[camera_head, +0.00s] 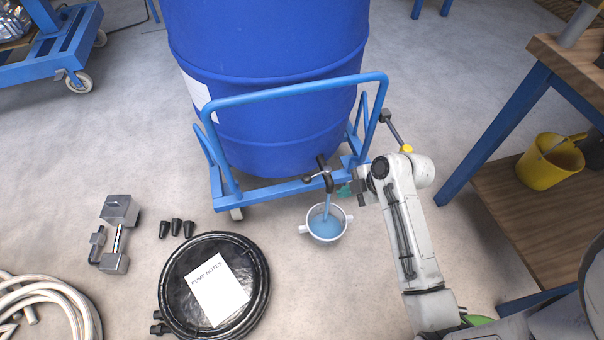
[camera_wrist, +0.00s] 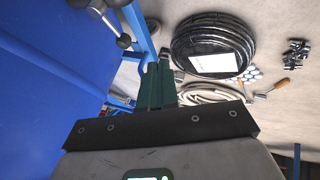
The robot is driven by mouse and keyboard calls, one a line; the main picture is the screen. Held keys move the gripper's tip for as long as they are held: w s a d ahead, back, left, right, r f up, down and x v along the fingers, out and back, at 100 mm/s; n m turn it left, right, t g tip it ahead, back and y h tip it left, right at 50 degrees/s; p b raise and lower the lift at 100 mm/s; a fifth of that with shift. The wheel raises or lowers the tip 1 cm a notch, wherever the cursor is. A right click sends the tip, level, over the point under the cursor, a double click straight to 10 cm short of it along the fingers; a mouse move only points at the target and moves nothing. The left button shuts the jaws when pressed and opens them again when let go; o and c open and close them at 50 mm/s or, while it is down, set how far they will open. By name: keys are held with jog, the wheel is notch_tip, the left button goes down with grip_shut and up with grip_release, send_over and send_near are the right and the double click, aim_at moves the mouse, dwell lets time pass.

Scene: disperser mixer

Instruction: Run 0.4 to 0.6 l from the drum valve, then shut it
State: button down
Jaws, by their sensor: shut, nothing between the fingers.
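The large blue drum (camera_head: 270,110) stands on a blue wheeled cart, with its valve (camera_head: 323,172) low at the front. The dark valve handle has round knobs and also shows in the wrist view (camera_wrist: 104,12). Blue liquid (camera_head: 327,206) runs from the spout into a white two-handled pot (camera_head: 311,232) on the floor, which holds blue liquid. The liquid's volume cannot be read. My gripper (camera_head: 343,190) is just right of the valve, apart from the handle. Its green fingers are shut and empty in the wrist view (camera_wrist: 157,75).
The cart's blue push rail (camera_head: 290,90) stands in front of the drum. A coiled black hose (camera_head: 263,285) with a paper, black fittings (camera_head: 176,228) and a grey metal device (camera_head: 118,212) lie at left. A wooden bench (camera_head: 540,215) with a yellow bucket (camera_head: 545,170) is at right.

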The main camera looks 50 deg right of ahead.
jog(key=w+f+b, duration=0.5)
jog(key=w+f, duration=0.3)
jog(key=w, duration=0.2)
jog(key=shift+w+d+b, duration=0.2)
jog(key=shift+d+b, duration=0.05)
jog(key=shift+b, duration=0.1)
